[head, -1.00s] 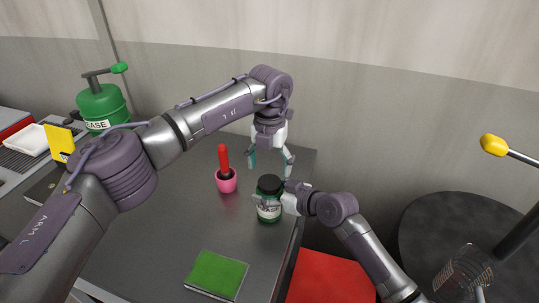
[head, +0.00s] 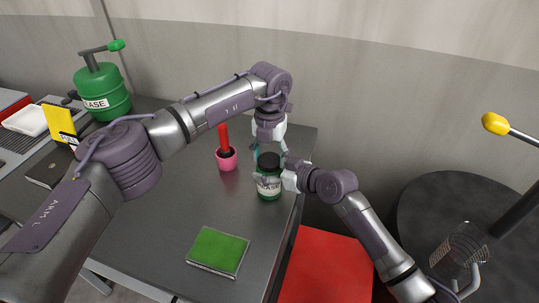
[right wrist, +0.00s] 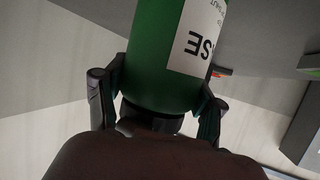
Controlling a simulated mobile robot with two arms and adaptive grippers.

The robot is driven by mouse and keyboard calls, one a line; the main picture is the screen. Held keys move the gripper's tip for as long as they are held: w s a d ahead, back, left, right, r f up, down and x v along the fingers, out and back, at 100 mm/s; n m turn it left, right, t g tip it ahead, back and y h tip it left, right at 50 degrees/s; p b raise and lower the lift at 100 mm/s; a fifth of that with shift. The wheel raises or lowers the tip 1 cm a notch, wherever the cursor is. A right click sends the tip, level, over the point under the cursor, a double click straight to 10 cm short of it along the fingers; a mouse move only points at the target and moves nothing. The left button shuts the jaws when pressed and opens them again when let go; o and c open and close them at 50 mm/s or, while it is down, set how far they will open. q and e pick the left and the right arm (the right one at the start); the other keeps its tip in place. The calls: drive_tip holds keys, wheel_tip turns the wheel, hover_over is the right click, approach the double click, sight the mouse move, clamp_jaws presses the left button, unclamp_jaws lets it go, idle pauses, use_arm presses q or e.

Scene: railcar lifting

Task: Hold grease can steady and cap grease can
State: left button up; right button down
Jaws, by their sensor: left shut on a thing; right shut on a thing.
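The green grease can (head: 269,188) with a pale label stands upright near the right edge of the dark grey table. Its black cap (head: 268,160) is on top. My right gripper (head: 275,178) is shut around the can body from the right. In the right wrist view the can (right wrist: 165,60) fills the space between the fingers, its label upside down. My left gripper (head: 270,151) comes down from above and is shut on the black cap. The arm and fingers partly hide this contact, so I cannot tell how the cap is seated.
A pink pot (head: 227,159) with a red handle stands just left of the can. A green book (head: 218,251) lies nearer on the table. A large green grease pump (head: 102,91) stands far left. A red surface (head: 327,266) and a dark round top (head: 430,215) lie right.

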use_arm(q)
drive_tip(key=shift+c, duration=0.9)
drive_tip(key=o, duration=1.4)
drive_tip(key=shift+c, duration=0.2)
drive_tip(key=shift+r, duration=0.1)
wheel_tip(320, 180, up, 12)
use_arm(e)
drive_tip(key=shift+c, duration=0.2)
unclamp_jaws()
